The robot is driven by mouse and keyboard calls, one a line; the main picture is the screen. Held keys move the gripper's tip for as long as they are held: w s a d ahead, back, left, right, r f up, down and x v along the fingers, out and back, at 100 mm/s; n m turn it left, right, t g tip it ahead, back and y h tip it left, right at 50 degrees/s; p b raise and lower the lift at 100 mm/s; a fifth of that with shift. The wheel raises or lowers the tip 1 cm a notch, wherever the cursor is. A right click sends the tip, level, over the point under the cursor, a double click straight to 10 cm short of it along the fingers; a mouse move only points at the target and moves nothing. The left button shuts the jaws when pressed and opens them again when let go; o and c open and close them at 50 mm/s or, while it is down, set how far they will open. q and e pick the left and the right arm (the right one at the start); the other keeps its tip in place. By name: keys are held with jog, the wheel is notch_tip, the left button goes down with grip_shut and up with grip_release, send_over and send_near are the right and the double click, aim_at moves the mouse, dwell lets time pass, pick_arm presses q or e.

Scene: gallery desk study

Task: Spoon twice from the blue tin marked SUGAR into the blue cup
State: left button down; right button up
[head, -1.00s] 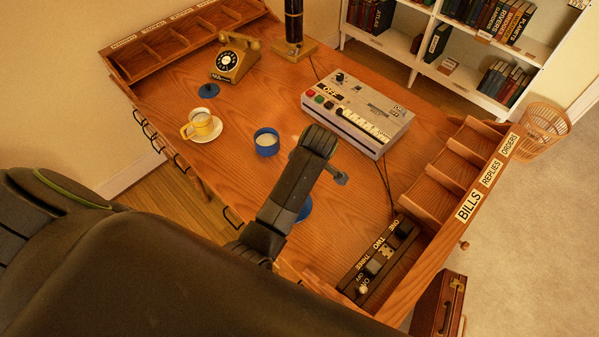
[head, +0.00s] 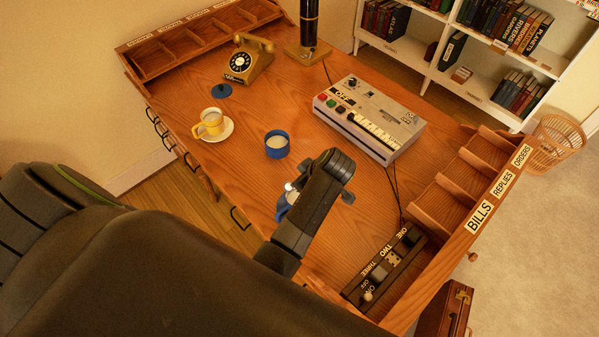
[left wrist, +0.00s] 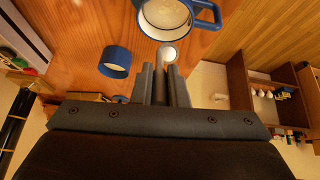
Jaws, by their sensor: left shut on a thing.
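My left gripper (left wrist: 160,72) is shut on a spoon, whose bowl (left wrist: 168,52) shows pale in the left wrist view, apparently with white stuff in it. In the head view the bowl shows as a white spot (head: 290,187) beside my wrist. The blue cup (left wrist: 205,14), with a handle, is close by the bowl in the left wrist view; its inside looks pale. In the head view the cup (head: 283,208) is partly hidden by my arm. The round blue tin (head: 277,146) stands open on the desk with white contents; no lettering is readable on it. My right gripper is out of view.
A blue lid (head: 222,91) lies on the desk (head: 240,170). A yellow cup (head: 211,121) on a saucer stands left of the tin. A grey button machine (head: 375,115) stands behind right, a switch strip (head: 385,262) at front right.

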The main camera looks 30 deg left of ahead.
pick_arm(q)
jog(key=h, duration=0.1)
jog(key=w+r+g+h, duration=0.1)
jog(key=h, duration=0.1)
jog(key=a+g+h, duration=0.1)
jog(key=h, duration=0.1)
jog(key=shift+w+r, duration=0.4)
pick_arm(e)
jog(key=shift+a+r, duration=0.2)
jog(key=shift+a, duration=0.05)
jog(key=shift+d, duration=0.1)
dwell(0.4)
pick_arm(q)
jog(key=shift+s+a+f+t+h, duration=0.1)
jog(key=shift+s+a+t+h, duration=0.3)
jog(key=shift+s+t+h, duration=0.35)
jog(key=shift+s+a+t, duration=0.15)
jog(key=shift+s+t, duration=0.3)
jog(key=shift+t, duration=0.3)
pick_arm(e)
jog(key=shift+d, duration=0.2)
pick_arm(q)
jog(key=shift+w, duration=0.1)
